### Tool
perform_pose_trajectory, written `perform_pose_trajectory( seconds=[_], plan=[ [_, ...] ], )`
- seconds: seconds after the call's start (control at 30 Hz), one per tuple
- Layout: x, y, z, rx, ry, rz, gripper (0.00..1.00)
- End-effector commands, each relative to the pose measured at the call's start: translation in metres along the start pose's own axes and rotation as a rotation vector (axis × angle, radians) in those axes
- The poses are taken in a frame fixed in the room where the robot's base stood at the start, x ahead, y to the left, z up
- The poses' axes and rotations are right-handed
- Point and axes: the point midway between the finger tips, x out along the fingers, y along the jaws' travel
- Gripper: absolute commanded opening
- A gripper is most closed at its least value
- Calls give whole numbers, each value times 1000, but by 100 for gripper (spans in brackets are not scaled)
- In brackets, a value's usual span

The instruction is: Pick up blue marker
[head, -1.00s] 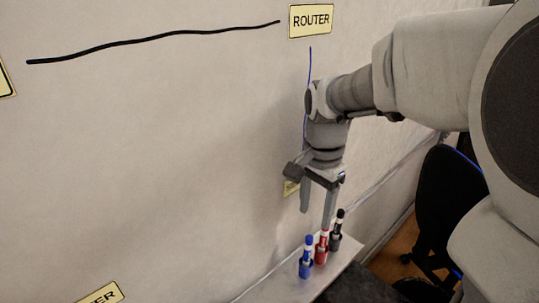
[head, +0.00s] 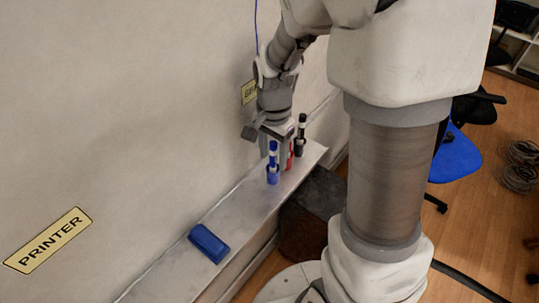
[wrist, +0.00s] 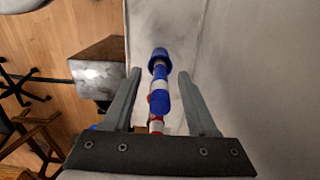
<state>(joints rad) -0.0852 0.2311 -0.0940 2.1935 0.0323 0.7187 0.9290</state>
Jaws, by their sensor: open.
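The blue marker (head: 273,152) stands upright in a small blue holder (head: 272,176) on the metal ledge along the wall. It also shows in the wrist view (wrist: 159,88), lying in the picture between my two fingers. My gripper (wrist: 160,74) is open, with one finger on each side of the marker and a visible gap to both.
A red marker (head: 290,158), partly hidden, and a black marker (head: 301,136) stand close behind the blue one. A blue eraser (head: 209,243) lies nearer on the ledge (head: 170,277). A dark box (head: 312,215) stands beside the ledge. The wall is close on the left.

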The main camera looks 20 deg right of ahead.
Motion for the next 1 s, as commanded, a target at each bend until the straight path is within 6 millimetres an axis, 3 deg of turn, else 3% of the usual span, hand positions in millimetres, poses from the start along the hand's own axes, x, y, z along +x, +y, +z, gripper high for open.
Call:
perform_pose_trajectory(
  seconds=[0.23, 0.57, 1.0],
  plan=[
    [1, 0, 0, 0, 0, -1, 58],
    [1, 0, 0, 0, 0, -1, 0],
    [-2, 0, 0, 0, 1, -2, 0]
  ],
)
